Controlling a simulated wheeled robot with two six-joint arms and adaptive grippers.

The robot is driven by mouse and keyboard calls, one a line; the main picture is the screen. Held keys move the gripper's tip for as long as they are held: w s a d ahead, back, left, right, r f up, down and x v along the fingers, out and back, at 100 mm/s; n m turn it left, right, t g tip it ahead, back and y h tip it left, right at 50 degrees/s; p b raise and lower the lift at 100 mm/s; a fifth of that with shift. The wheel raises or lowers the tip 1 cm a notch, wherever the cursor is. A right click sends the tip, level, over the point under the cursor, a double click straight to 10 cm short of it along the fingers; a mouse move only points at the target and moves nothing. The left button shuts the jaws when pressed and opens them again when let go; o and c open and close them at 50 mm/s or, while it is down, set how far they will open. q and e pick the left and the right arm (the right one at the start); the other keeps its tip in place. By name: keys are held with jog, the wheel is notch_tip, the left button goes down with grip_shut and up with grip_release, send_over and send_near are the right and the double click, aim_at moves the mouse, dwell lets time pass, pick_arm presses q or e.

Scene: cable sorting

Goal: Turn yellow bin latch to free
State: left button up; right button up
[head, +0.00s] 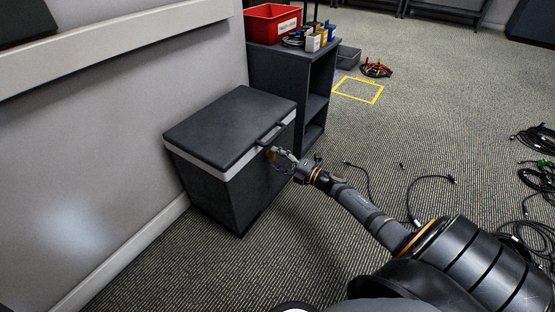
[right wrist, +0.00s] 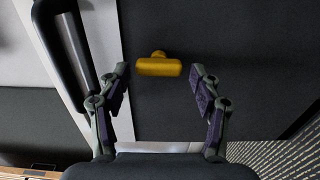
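The yellow latch (right wrist: 159,67) shows in the right wrist view on the dark front of the bin, a small rounded bar lying crosswise with a little knob above it. My right gripper (right wrist: 159,82) is open, one finger on each side of the latch, with gaps between fingers and latch. In the head view the right gripper (head: 279,157) is at the front of the dark grey bin (head: 222,182), just below its handle (head: 271,134). The bin's lid (head: 230,120) is shut. The latch is mostly hidden by the gripper in the head view. My left gripper is not in view.
A dark shelf unit (head: 279,64) stands behind the bin with a red tray (head: 272,22) on top. A wall is close on the left. Loose black cables (head: 540,190) lie on the carpet at right. A yellow floor square (head: 359,90) is farther back.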

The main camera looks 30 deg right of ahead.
jog(key=shift+s, duration=0.1)
jog(key=v, duration=1.1)
jog(key=shift+s+d, duration=0.15)
jog(key=shift+s, duration=0.25)
